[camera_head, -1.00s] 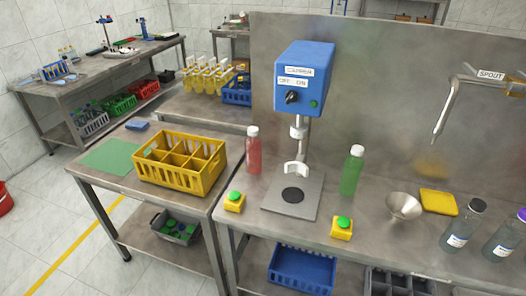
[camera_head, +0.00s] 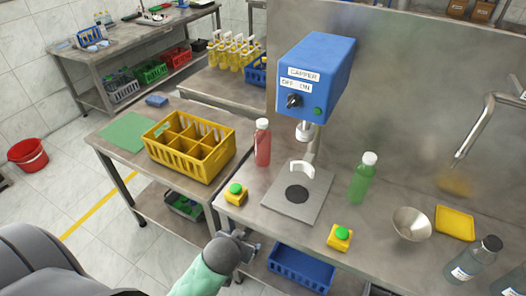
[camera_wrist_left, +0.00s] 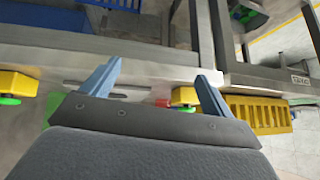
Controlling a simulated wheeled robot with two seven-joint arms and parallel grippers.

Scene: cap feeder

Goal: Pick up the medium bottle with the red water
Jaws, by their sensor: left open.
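The bottle with red water (camera_head: 263,143) stands upright on the steel bench, left of the capper (camera_head: 312,85), with a white cap. My left gripper (camera_head: 250,247) is low in front of the bench's front edge, below and in front of the red bottle, apart from it. In the left wrist view its two blue-grey fingers (camera_wrist_left: 158,88) are spread with nothing between them. A small red patch shows between the fingers there, too small to identify for certain. My right gripper is not seen.
A green bottle (camera_head: 363,178) stands right of the capper plate. Yellow button boxes (camera_head: 235,195) and (camera_head: 339,238) sit near the front edge. A yellow crate (camera_head: 190,150) is on the left table. A blue crate (camera_head: 300,265) is under the bench.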

